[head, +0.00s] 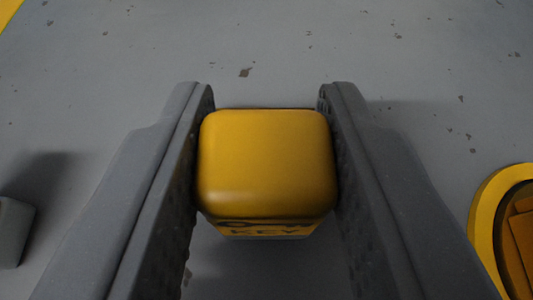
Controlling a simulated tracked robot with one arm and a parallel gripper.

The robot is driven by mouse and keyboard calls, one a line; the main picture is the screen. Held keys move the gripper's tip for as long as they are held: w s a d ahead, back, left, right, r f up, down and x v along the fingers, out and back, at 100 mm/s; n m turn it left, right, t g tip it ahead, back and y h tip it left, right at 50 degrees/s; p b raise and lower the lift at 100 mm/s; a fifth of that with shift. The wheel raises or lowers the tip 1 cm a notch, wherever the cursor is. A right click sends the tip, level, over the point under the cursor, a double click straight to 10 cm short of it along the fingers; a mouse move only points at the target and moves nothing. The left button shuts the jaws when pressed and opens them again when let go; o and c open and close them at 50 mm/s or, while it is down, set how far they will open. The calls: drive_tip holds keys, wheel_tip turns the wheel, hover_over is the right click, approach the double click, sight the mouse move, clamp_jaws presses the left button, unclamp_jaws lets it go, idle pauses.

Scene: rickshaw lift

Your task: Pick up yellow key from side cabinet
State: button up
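The yellow key (266,162) is a rounded yellow block in the middle of the head view. Dark lettering reading "KEY" shows on its lower face, partly cut off by the top edge. My gripper (267,100) has one grey finger on each side of the block. Both ridged inner faces meet the block's left and right sides with no visible gap, so it looks shut on the key. The block's underside is hidden, and I cannot tell whether it rests on the grey surface.
A scuffed grey surface (260,45) spreads behind and around the key. A round yellow ring (485,205) with an orange-brown inside sits at the right edge. A grey block (14,232) stands at the left edge. A yellow patch (8,10) shows at the top left corner.

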sight(264, 145)
drive_tip(key=shift+r, duration=0.15)
drive_tip(key=shift+r, duration=1.8)
drive_tip(key=s+a+b, duration=0.2)
drive_tip(key=s+a, duration=0.2)
drive_tip(key=s, duration=0.8)
drive_tip(key=shift+s+a+r+b, duration=0.3)
drive_tip(key=shift+s+b, duration=0.05)
drive_tip(key=shift+b, duration=0.05)
drive_tip(key=shift+s+b, duration=0.1)
drive_tip(key=shift+b, duration=0.4)
drive_tip(key=s+b, duration=0.1)
drive_tip(key=b, duration=0.2)
drive_tip(key=s+b, duration=0.1)
drive_tip(key=b, duration=0.2)
drive_tip(key=shift+a+r, duration=0.2)
drive_tip(key=shift+a, duration=0.2)
